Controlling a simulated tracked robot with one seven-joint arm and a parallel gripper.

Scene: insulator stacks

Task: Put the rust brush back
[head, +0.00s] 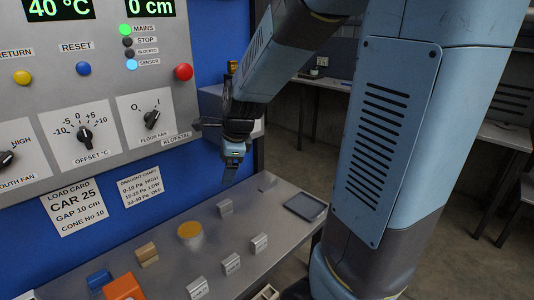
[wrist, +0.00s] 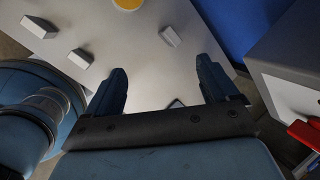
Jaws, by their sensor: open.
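My gripper (head: 231,172) hangs above the far end of the grey metal table (head: 215,265) in the head view. In the wrist view my gripper (wrist: 162,82) is open, its two dark fingers apart with nothing between them. I cannot surely pick out the rust brush. A small tan block (head: 147,253) lies on the table and may be a brush, but it is too small to tell. A red object (wrist: 305,133) at the right edge of the wrist view is only partly seen.
The table carries a blue block (head: 98,279), an orange block (head: 123,288), a yellow disc (head: 190,232), several small grey label blocks (head: 259,243) and a dark flat tray (head: 305,207). A control panel (head: 95,90) on a blue wall stands behind, close to my gripper.

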